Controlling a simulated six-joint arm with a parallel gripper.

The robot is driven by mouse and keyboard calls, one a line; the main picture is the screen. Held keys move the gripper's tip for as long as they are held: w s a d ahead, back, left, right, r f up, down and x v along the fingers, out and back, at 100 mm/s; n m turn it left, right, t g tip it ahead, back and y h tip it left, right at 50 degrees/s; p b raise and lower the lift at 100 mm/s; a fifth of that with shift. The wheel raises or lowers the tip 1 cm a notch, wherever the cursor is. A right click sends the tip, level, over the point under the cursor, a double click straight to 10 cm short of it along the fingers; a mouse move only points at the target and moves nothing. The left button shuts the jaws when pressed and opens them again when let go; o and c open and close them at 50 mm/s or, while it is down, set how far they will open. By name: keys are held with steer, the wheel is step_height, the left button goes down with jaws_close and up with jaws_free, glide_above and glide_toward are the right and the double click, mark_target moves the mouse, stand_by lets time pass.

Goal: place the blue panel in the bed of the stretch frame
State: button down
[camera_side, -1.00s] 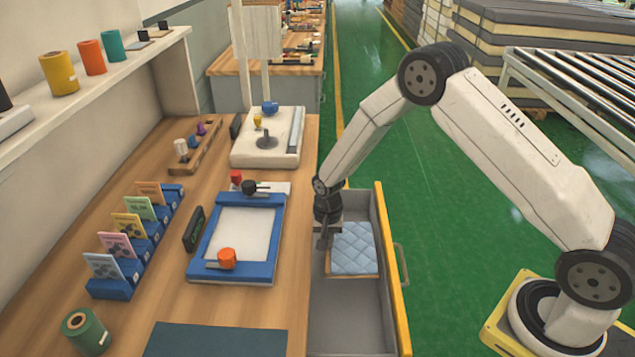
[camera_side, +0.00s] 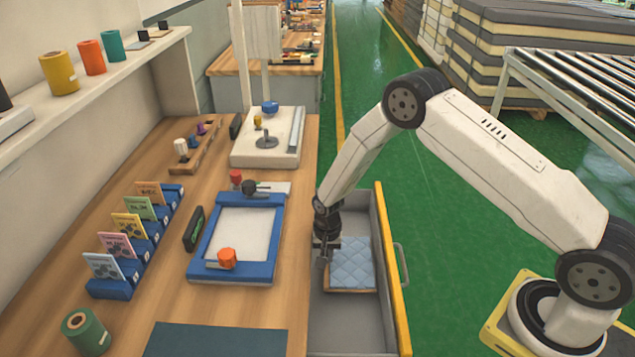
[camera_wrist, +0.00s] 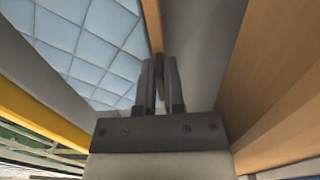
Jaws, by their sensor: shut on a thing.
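The blue panel (camera_side: 351,262) is light blue and quilted, with a wooden edge along its side. It is in the open grey drawer, lying roughly flat; whether it touches the drawer floor I cannot tell. In the wrist view the panel (camera_wrist: 85,40) fills the upper left. My gripper (camera_side: 322,258) is at the panel's left edge. In the wrist view my gripper's fingers (camera_wrist: 160,85) are close together on the wooden edge. The stretch frame (camera_side: 203,262) is blue with a white bed, on the bench left of the drawer.
The drawer (camera_side: 346,330) has a yellow front wall (camera_side: 391,270) on the right and the bench edge on the left. A card rack (camera_side: 135,262), a small black device (camera_side: 193,228) and a green spool (camera_side: 85,331) stand left of the frame. A dark mat (camera_side: 215,340) lies in front.

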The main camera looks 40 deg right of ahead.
steer(key=shift+w+f, duration=0.1)
steer(key=shift+f, duration=0.25)
steer(key=shift+f, duration=0.1)
steer(key=shift+f, duration=1.8)
steer(key=shift+f, duration=0.15)
steer(key=c, duration=0.7)
jaws_free()
step_height(320, 180, up, 11)
steer(key=shift+r, duration=0.45)
